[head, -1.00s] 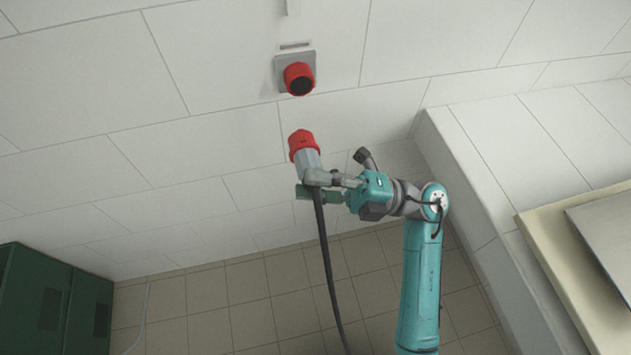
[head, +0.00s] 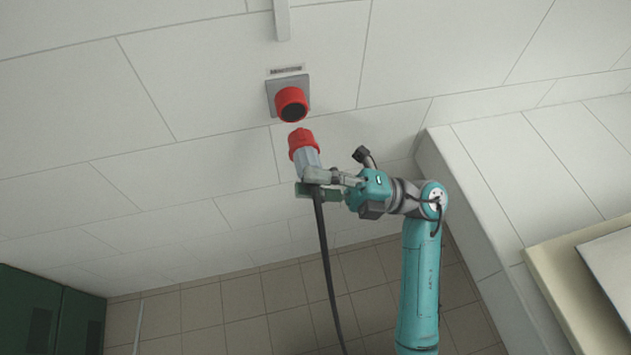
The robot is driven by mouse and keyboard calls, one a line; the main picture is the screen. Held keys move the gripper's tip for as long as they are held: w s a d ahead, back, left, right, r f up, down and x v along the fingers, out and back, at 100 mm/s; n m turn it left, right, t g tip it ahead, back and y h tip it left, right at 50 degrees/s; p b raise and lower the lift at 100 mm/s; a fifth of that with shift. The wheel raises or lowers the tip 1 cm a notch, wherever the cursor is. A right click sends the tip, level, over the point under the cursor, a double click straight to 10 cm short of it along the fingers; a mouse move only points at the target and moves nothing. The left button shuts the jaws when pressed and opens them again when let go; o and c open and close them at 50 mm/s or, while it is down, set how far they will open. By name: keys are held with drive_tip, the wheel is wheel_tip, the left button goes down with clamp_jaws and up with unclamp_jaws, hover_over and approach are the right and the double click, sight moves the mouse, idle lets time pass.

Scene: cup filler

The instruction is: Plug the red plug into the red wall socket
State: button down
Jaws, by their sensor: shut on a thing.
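The red wall socket (head: 291,103) sits on a grey plate on the tiled wall, its dark round opening facing down toward me. The red plug (head: 303,143) has a red head and a grey body. It is just below the socket in the picture, apart from it, with its red end pointing up toward the socket. My gripper (head: 318,183) is shut on the plug's grey body near its lower end. A black cable hangs down from the plug. The far side of the plug's red end is hidden.
A white wall strip (head: 282,20) runs above the socket. A tiled wall corner (head: 485,170) juts out to the right of my arm, with a cream-edged counter (head: 560,275) below it. Green cabinets (head: 45,315) stand at the lower left. The wall around the socket is clear.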

sight(307, 153)
drive_tip(key=shift+w+a, duration=0.25)
drive_tip(key=shift+w, duration=0.6)
drive_tip(key=shift+w+a, duration=0.2)
drive_tip(key=shift+w, duration=0.6)
drive_tip(key=shift+w+a, duration=0.25)
drive_tip(key=shift+w, duration=0.6)
drive_tip(key=shift+w+a, duration=0.15)
drive_tip(key=shift+w, duration=0.4)
idle(0.4)
drive_tip(key=c, duration=0.7)
unclamp_jaws()
drive_tip(key=shift+c, duration=0.2)
drive_tip(key=v, duration=1.2)
drive_tip(key=shift+s, duration=0.15)
